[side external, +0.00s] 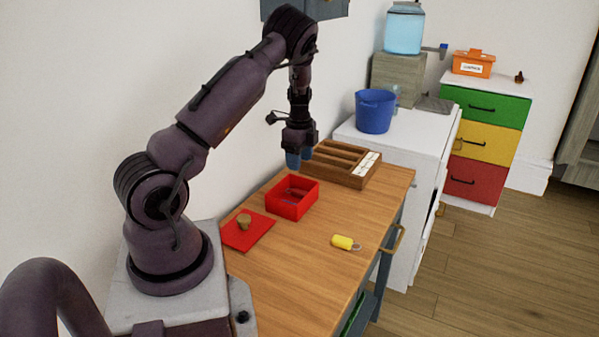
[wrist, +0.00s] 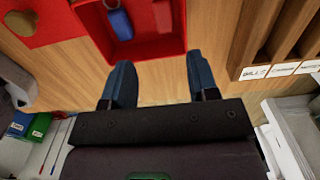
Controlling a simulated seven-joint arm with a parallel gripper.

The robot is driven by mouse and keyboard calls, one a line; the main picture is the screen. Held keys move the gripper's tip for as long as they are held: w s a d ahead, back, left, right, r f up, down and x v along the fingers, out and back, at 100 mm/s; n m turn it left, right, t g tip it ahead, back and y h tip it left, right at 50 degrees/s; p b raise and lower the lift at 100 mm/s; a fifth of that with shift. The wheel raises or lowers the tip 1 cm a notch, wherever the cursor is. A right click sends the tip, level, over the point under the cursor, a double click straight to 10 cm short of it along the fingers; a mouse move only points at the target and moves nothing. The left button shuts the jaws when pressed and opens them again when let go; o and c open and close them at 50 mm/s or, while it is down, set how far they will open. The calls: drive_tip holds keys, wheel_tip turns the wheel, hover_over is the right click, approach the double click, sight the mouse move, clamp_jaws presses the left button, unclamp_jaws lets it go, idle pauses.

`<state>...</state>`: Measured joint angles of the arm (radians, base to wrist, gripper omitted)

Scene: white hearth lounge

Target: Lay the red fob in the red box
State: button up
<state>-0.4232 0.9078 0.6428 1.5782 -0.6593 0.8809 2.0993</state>
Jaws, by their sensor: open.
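The red box (side external: 292,208) stands open-topped on the wooden table, its lid off. It also shows at the top of the wrist view (wrist: 160,49). A blue fob (wrist: 119,20) lies inside it. To the right of that is a reddish fob-like shape (wrist: 162,16), hard to make out against the red floor; it may be the red fob. My gripper (side external: 299,163) is open and empty above the table, near the box's far end. In the wrist view its blue fingers (wrist: 160,64) are spread apart just beyond the box wall. No other red fob is visible.
A red lid (side external: 255,236) with a brown knob lies beside the box. A yellow fob (side external: 343,241) lies near the table's front edge. A wooden compartment tray (side external: 345,177) with white labels stands behind the box. The table between box and yellow fob is clear.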

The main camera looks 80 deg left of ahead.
wheel_tip(320, 180, up, 7)
drive_tip(key=d+r+n+t+h, duration=0.1)
drive_tip(key=d+r+n+t, duration=0.15)
drive_tip(key=d+r, duration=0.65)
drive_tip(key=d+r+n+t, duration=0.1)
drive_tip(key=d+r+n, duration=0.3)
drive_tip(key=d, duration=0.9)
drive_tip(key=s+d+r+n+t+y, duration=0.1)
drive_tip(key=s+d+r+n+t, duration=0.1)
drive_tip(key=s+d, duration=0.8)
drive_tip(key=d+r, duration=0.1)
drive_tip(key=d, duration=0.2)
drive_tip(key=shift+s+r, duration=0.2)
drive_tip(key=shift+r, duration=0.2)
